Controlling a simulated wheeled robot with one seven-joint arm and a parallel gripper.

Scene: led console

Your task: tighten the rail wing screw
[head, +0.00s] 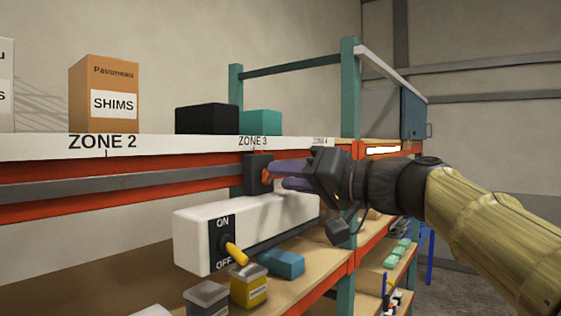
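The rail wing screw (267,176) shows as a small orange piece on the face of a black block (252,180). The block sits on the grey rail (130,183) below the zone labels. My gripper (276,176) reaches in from the right, its purplish fingers pointing left at the screw. The fingertips are at or right beside the orange piece and partly cover it. I cannot tell whether they touch or grip it, as one finger overlaps the other in this view.
Just below my gripper is a white box (195,240) with an ON/OFF plate and yellow lever (236,253). Yellow (250,290), grey (206,298) and blue (283,263) containers stand on the shelf below. A teal upright (349,90) rises behind my gripper. A SHIMS carton (105,80) stands above.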

